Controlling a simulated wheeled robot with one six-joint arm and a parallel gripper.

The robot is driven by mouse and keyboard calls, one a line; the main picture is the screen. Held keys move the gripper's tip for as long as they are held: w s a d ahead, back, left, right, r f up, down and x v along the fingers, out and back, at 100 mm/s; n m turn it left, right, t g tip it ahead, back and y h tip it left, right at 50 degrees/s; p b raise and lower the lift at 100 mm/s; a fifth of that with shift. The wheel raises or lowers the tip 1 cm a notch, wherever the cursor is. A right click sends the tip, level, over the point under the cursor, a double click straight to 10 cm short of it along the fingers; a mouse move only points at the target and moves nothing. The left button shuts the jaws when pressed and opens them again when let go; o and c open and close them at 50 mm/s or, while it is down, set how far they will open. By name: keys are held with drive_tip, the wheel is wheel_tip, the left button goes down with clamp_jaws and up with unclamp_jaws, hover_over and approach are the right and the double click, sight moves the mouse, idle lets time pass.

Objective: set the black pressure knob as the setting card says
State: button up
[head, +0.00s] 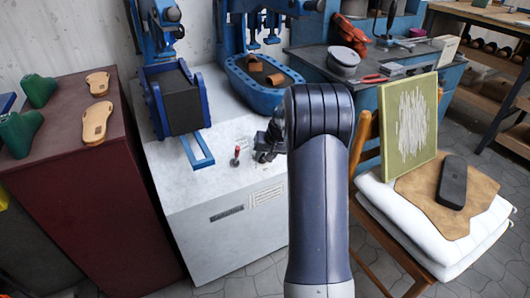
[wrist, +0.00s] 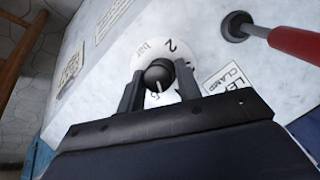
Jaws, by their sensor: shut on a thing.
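The black pressure knob (wrist: 158,76) sits on a round white dial (wrist: 150,52) in the wrist view. The dial reads "bar" and "2", with a "5" partly showing below the knob. A white pointer line on the knob points down in the picture, toward the "5". My gripper (wrist: 160,77) is shut on the knob, one finger on each side; the fingers hide part of the dial. In the head view my gripper (head: 268,146) is at the right of the pale press cabinet's top, and the knob cannot be made out. I cannot identify the setting card.
A red-handled lever (wrist: 295,45) stands close right of the knob, by a partly hidden label (wrist: 229,79); the lever also shows in the head view (head: 237,156). A blue press pot (head: 262,92) stands behind. A chair with white cushions (head: 425,247) is right of my arm.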

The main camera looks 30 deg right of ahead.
drive_tip(key=m+y, duration=0.1)
drive_tip(key=m, duration=0.2)
drive_tip(key=shift+d+t+p, duration=0.15)
drive_tip(key=shift+t+p, duration=0.15)
drive_tip(key=shift+p, duration=0.1)
drive_tip(key=shift+s+f+m+t+y, duration=0.1)
drive_tip(key=shift+m+t+y, duration=0.2)
drive_tip(key=shift+m+y, duration=0.85)
drive_tip(key=shift+m+h, duration=0.45)
drive_tip(key=shift+m, duration=0.1)
drive_tip(key=o, duration=1)
drive_tip(key=shift+c, duration=0.2)
drive_tip(key=p+v, duration=0.2)
drive_tip(key=v, duration=0.9)
